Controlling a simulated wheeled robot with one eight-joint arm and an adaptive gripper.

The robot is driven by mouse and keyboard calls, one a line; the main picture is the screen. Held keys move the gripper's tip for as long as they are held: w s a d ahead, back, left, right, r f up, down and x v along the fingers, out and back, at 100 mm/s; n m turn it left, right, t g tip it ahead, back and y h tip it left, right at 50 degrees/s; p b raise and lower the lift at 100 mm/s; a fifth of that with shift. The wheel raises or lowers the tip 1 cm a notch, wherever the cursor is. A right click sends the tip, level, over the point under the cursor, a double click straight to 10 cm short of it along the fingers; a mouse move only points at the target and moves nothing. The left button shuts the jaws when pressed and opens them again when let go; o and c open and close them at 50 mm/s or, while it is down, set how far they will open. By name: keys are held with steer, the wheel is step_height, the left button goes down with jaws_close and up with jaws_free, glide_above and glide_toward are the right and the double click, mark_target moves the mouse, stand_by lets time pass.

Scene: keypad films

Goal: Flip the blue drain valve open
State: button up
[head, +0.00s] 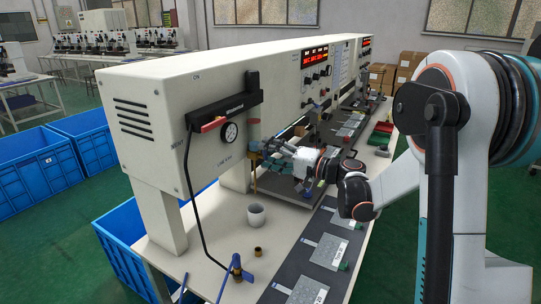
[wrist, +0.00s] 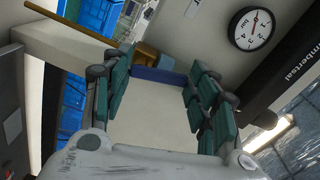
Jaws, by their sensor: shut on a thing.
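The blue drain valve has a flat blue handle (wrist: 158,75) on a brass-coloured body (wrist: 147,54). In the head view the valve (head: 254,146) is at the machine's side, below and right of the round gauge, small and partly blocked by my fingers. My gripper (head: 270,154) reaches in from the right at the valve. In the wrist view my gripper (wrist: 157,78) has its teal-padded fingers wide apart, shut on the blue handle lying across between their tips. The handle's exact angle to the pipe is hard to tell.
The long cream machine (head: 180,125) stands on the bench, with a round gauge (head: 230,133) near the valve. Below are a white cup (head: 256,215), a small brass piece (head: 258,251) and a blue fitting (head: 237,269). Blue crates (head: 40,170) stand on the floor.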

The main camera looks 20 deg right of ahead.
steer(key=shift+w+d+m, duration=0.1)
steer(key=shift+m, duration=0.7)
steer(key=shift+w+d+m, duration=0.1)
steer(key=shift+m, duration=0.7)
steer(key=o, duration=1.1)
steer(key=shift+c, duration=0.2)
steer(key=v, duration=1.2)
steer(key=shift+r, duration=0.1)
